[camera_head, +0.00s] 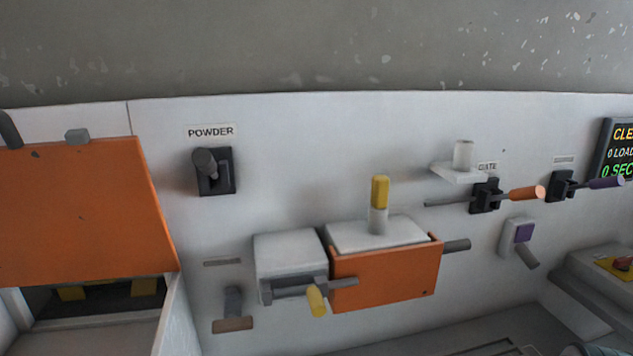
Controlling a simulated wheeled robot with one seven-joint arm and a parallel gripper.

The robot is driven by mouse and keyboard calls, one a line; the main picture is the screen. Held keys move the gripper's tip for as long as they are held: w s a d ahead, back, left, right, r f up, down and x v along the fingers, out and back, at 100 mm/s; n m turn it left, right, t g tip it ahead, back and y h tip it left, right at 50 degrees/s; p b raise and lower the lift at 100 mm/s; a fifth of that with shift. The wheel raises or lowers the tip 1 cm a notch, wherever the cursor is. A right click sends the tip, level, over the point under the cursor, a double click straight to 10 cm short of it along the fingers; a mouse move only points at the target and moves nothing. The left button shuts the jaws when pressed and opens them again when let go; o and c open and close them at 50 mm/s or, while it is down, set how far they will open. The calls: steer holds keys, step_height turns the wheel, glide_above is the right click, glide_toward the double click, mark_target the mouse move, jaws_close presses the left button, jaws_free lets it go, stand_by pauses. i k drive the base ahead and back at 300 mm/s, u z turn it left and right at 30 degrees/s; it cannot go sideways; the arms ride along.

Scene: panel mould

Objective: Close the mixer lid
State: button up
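A large orange lid (80,210) stands raised at the left. It has a dark grey handle (9,130) at its upper left and a small grey block (77,136) on its top edge. Below it is a white-walled box (173,318) with a dark opening. Yellow pieces (143,287) show inside the opening. No label on this box is in view, so I cannot confirm that it is the mixer. The lid's left side is cut off by the picture edge. My gripper is not in view.
The white panel carries a POWDER lever (207,162), a grey box (290,254) with a yellow-tipped handle, and an orange-fronted box (385,275). To the right are a GATE lever (524,193), a purple-handled lever (604,183) and a display (620,150).

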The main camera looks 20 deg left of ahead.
mark_target(80, 207)
steer(key=z, duration=0.15)
steer(key=i, duration=0.1)
steer(key=u, duration=1.85)
steer(key=k, duration=0.25)
steer(key=u, duration=0.55)
